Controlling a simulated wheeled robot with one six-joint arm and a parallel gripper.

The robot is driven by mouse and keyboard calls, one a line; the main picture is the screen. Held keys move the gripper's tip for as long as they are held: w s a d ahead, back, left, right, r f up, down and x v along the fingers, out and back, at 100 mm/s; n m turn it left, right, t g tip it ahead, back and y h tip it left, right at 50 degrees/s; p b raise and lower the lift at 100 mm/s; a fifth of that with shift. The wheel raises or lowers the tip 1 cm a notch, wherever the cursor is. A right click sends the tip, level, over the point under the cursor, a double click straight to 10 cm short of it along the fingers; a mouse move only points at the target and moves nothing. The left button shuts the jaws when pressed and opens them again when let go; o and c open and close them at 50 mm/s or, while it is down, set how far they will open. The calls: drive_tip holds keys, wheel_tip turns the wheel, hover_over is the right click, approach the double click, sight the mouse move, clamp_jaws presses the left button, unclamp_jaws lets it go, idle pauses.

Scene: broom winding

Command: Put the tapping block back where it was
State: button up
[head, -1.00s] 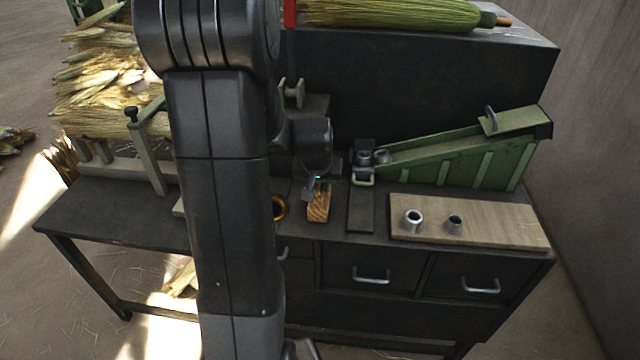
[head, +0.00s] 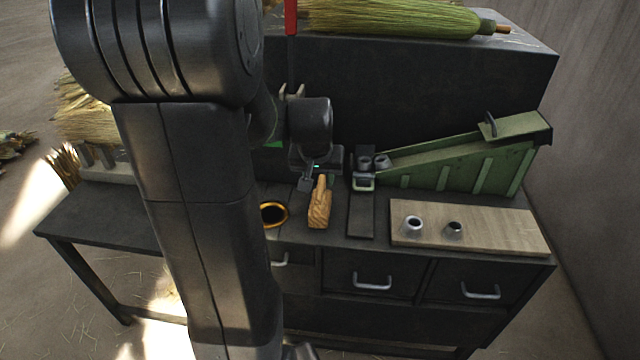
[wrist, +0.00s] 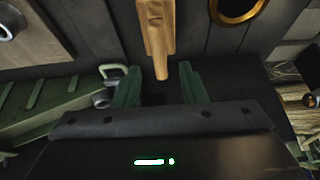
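The wooden tapping block (head: 319,212) rests on the dark bench top, its thin handle pointing up and back toward my gripper. My gripper (head: 311,178) is just behind the handle end. In the wrist view my gripper (wrist: 158,84) has its two green fingers wide apart with nothing clamped. The block (wrist: 157,24) shows there at the top, its handle tip near the gap between the fingertips, with space on both sides.
A brass-rimmed ring (head: 273,214) is left of the block. A dark strip (head: 361,215) and a green sloped trough (head: 460,160) are to the right. A wooden board (head: 480,226) holds two metal collars. A broom (head: 395,17) lies on the raised shelf behind.

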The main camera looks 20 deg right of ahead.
drive_tip(key=shift+v, duration=2.3)
